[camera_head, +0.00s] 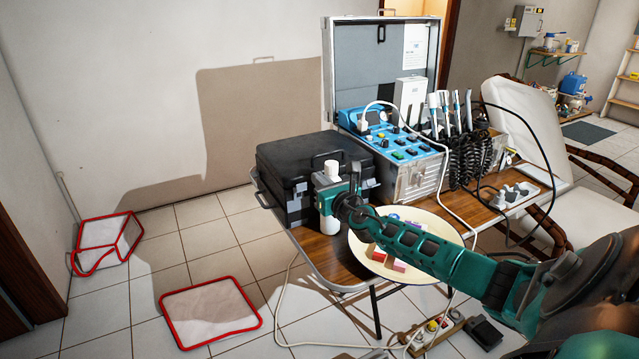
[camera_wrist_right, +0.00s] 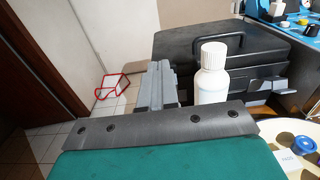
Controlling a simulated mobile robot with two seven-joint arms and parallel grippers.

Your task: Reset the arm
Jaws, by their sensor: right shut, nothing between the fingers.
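My right arm comes in from the lower right of the head view. Its right gripper (camera_head: 328,187) is at the white bottle, covering the bottle's middle there. In the right wrist view the grey fingers (camera_wrist_right: 157,84) are shut with nothing between them, and the white bottle (camera_wrist_right: 212,78) stands upright just to their right. In the head view the bottle's lower body (camera_head: 329,224) stands on the wooden table (camera_head: 325,257), beside the black case. Whether fingers and bottle touch cannot be told. My left gripper is not in view.
A black case (camera_head: 290,158) is behind the gripper. An open dental unit case (camera_head: 421,180) with cables stands to its right. A round cream tray (camera_head: 435,226) with small boxes lies under my forearm. Red-rimmed white items (camera_head: 208,312) are on the floor at left.

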